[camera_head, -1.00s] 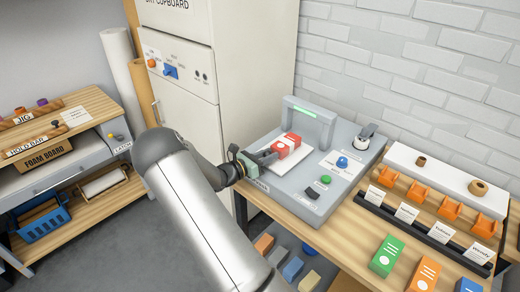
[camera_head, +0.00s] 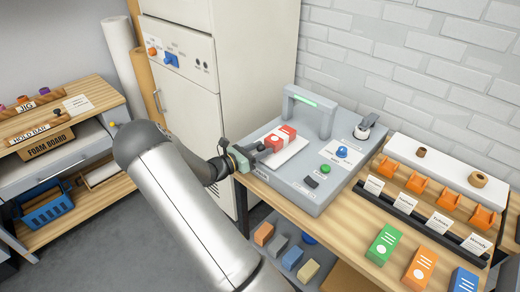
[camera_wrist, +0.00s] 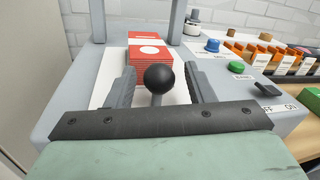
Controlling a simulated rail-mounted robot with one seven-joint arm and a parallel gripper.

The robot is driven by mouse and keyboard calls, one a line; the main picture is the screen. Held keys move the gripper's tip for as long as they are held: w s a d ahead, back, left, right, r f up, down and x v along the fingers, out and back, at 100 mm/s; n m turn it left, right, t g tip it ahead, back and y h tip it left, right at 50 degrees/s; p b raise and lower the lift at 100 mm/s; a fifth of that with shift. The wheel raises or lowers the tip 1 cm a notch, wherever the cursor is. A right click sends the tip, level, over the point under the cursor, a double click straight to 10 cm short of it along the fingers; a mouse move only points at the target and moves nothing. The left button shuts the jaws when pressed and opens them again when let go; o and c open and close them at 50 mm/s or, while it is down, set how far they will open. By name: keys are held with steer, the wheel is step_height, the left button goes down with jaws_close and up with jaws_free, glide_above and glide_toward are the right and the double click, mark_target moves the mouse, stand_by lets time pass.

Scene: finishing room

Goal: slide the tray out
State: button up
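The tray (camera_head: 293,152) is a flat white plate on top of a grey machine (camera_head: 318,195). A red box with a white mark (camera_head: 281,138) lies on it; in the wrist view the tray (camera_wrist: 108,82) runs back under a grey arch. A black ball knob (camera_wrist: 159,78) stands at the tray's near end. My gripper (camera_head: 262,152) is at the front left edge of the machine. In the wrist view my gripper (camera_wrist: 163,82) is open, with one finger on each side of the knob and a gap on both sides.
The arch (camera_head: 309,106) has a green light strip. A green button (camera_head: 325,169), a blue knob (camera_head: 342,152) and a black switch (camera_head: 311,182) are right of the tray. A tall cupboard (camera_head: 245,60) stands behind left. Several coloured boxes (camera_head: 384,244) stand at the front right.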

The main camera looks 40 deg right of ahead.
steer(key=w+a+b, duration=0.2)
steer(key=a+b, duration=0.1)
steer(key=a, duration=1.4)
steer(key=shift+a, duration=0.15)
steer(key=s+a+r+m+g+y, duration=0.25)
steer(key=s+m+y, duration=0.55)
steer(key=s, duration=0.4)
steer(key=s+a+r+m+t+y, duration=0.2)
steer(key=s+a+m+y, duration=0.3)
steer(key=s+a, duration=0.1)
steer(key=s+a+r+m+t+y, duration=0.2)
steer(key=s+a+m+t+y, duration=0.1)
steer(key=a, duration=0.5)
steer(key=s+m+y, duration=0.1)
steer(key=s+m, duration=0.1)
steer(key=s, duration=0.1)
steer(key=shift+s+a+r+m+y, duration=0.15)
steer(key=shift+s+a+m+y, duration=0.15)
steer(key=shift+s+m+y, duration=0.1)
